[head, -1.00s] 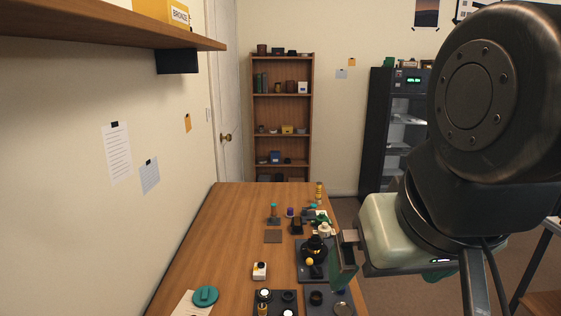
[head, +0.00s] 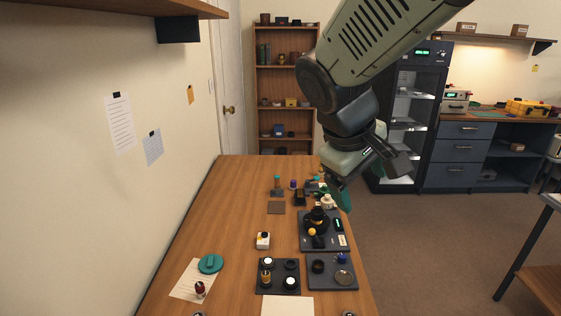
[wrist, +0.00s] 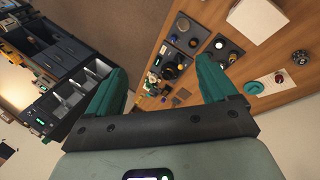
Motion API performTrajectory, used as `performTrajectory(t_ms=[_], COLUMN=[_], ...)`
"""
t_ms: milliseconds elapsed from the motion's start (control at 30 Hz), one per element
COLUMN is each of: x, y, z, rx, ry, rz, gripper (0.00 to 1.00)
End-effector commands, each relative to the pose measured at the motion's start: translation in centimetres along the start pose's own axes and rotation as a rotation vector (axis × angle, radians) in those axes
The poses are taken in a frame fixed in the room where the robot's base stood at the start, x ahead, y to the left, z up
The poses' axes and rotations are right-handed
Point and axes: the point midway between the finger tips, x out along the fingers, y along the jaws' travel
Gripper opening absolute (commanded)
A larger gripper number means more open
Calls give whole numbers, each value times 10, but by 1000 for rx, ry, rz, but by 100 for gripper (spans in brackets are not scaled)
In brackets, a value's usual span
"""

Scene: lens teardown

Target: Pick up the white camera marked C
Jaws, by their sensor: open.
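A small white boxy object (head: 263,240) with a dark and yellow top stands on the wooden table, left of the dark trays. It looks like the white camera, but I cannot read a letter on it. I cannot make it out in the wrist view, where a finger covers part of the table. My gripper (head: 342,192) is open, above the far right edge of the table, well beyond and to the right of the white object. In the wrist view its teal fingers (wrist: 165,82) are spread wide with nothing held between them.
Dark trays with lens parts, one (head: 343,246) holding a black and yellow piece, line the table's right side. A teal disc (head: 210,264) lies on paper at the left. Small items crowd the far end. Bare wood (head: 235,205) surrounds the white object's left and far sides.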

Motion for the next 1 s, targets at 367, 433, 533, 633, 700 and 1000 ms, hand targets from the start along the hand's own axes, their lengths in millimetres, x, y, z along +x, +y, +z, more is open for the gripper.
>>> performTrajectory(t_ms=[367, 433, 533, 633, 700, 1000], x=[115, 138, 170, 203, 226, 295], y=[-24, -38, -65, -100, -127, -223], z=[-141, -166, -200, -231, -249, -287], rx=[-686, -826, -1028, -1239, -1386, -1844], ry=[-159, -181, -207, -227, -239, -257], rz=[295, 357, 448, 542, 609, 821], gripper=[86, 86, 86, 86, 86, 86])
